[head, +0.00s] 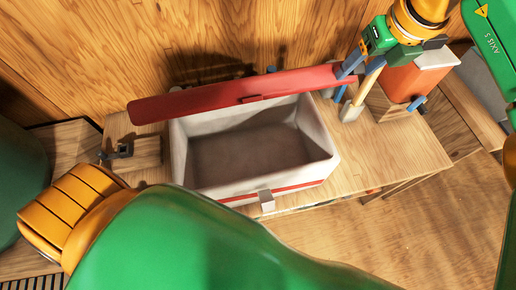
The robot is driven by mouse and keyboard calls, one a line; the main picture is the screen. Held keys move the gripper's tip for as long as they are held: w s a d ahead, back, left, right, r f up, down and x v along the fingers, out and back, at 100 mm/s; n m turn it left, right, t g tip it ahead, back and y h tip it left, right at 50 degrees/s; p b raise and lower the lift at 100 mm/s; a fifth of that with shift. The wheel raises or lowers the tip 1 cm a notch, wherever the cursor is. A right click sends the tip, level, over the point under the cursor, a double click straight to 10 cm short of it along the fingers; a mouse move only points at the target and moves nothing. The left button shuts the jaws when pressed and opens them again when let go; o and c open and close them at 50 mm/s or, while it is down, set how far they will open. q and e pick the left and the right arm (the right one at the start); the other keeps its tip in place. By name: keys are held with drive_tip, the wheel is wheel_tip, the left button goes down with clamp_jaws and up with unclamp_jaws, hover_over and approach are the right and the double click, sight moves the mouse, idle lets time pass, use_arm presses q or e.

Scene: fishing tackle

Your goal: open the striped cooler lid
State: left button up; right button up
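The cooler (186,150) is a pale box with a red stripe and a small latch (266,199) at its front. Its red lid (240,94) is raised along the back edge, and the grey-brown inside of the box shows empty. My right gripper (356,76) is at the right end of the lid, with a blue finger touching or very close to it. I cannot tell whether it grips the lid, or how far its fingers are apart. My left arm crosses the foreground, and its gripper is out of sight.
The cooler stands on a wooden table (410,150) against a wood-panelled wall. An orange box with a pale top (412,78) stands at the right, close to my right gripper. A wooden block with a dark metal fitting (122,150) is at the left. The table's front right is clear.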

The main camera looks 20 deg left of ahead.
drive_tip(key=shift+o, duration=1.2)
drive_tip(key=shift+a, duration=0.1)
drive_tip(key=v, duration=0.7)
